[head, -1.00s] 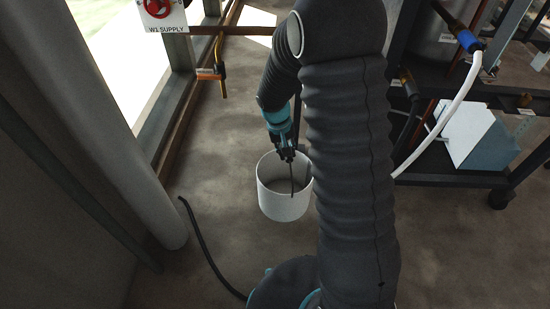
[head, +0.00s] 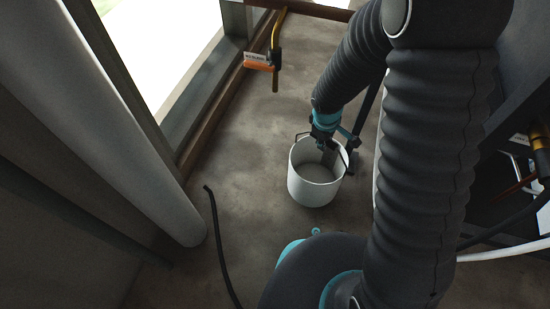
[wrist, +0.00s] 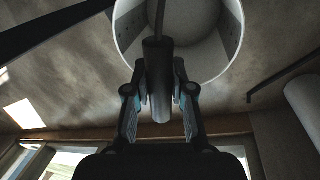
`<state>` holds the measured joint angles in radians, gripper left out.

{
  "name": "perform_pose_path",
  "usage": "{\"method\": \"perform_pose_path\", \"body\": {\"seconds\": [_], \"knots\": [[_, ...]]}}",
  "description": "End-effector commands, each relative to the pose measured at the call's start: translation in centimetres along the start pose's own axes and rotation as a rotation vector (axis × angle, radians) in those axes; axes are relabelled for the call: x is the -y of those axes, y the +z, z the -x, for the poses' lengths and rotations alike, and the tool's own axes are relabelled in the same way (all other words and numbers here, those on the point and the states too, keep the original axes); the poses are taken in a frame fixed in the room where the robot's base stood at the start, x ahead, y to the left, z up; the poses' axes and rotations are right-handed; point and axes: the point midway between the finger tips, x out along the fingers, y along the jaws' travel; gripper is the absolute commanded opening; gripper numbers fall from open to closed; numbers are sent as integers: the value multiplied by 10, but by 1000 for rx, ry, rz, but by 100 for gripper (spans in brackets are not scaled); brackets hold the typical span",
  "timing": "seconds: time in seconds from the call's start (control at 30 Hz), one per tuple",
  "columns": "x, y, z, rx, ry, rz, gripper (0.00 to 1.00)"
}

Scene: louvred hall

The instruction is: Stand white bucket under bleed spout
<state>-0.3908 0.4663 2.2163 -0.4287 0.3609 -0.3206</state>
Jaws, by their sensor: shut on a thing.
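The white bucket (head: 312,187) is upright and open-topped, at the middle of the head view. My gripper (head: 326,143) is above its rim. In the wrist view my gripper (wrist: 160,75) is shut on the dark handle grip of the bucket (wrist: 225,60), whose open mouth fills the top. I cannot tell whether the bucket's base touches the floor.
A dark hose (head: 217,245) lies on the floor at left, beside a thick grey pipe (head: 125,120). A brown pipe (head: 222,112) runs along the window wall. A dark rack with hoses (head: 515,190) stands at right. Concrete floor (head: 245,130) between bucket and spout is clear.

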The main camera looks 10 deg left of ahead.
Motion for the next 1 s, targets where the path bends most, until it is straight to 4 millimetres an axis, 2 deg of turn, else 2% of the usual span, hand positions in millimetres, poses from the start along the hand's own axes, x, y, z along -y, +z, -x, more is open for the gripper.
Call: {"method": "perform_pose_path", "body": {"seconds": [0.27,0.7,0.83,1.0], "knots": [[16,-47,3,-2,2,1,0],[52,-138,10,-1,1,-4,0],[59,-154,12,-1,1,-5,0],[62,-159,9,1,0,-6,0]]}}
